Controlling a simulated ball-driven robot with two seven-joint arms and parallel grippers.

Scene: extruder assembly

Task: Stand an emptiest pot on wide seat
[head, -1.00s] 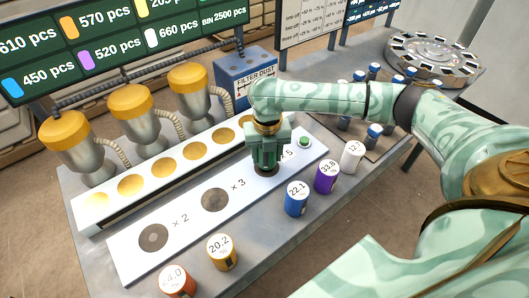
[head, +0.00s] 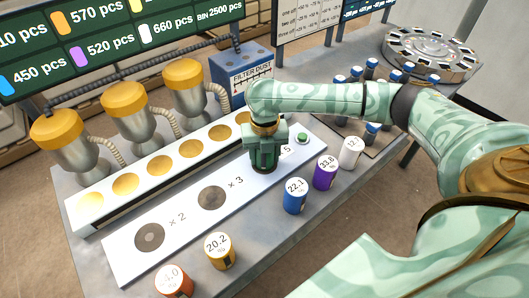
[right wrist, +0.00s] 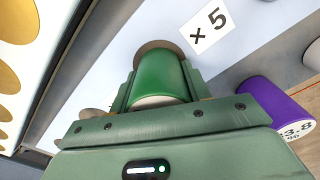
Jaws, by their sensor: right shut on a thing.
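A green pot (right wrist: 160,78) is between the fingers of my right gripper (head: 263,158), which is shut on it. In the right wrist view the pot's base lies over the brown round seat (right wrist: 152,47) beside the "× 5" label. I cannot tell whether the base touches that seat. The white board also has a "× 2" seat (head: 150,237) and a "× 3" seat (head: 211,198), both bare. In front of the board stand an orange pot (head: 174,283), yellow pot (head: 221,252), blue pot (head: 295,198), purple pot (head: 325,174) and white pot (head: 349,152). My left gripper is out of view.
Behind the board runs a white strip (head: 110,209) with several golden hollows. Several yellow-capped hoppers (head: 130,110) and a blue filter dust box (head: 240,75) stand behind it. A green button (head: 302,138) is at the board's right end. A round metal carousel (head: 432,55) stands far right.

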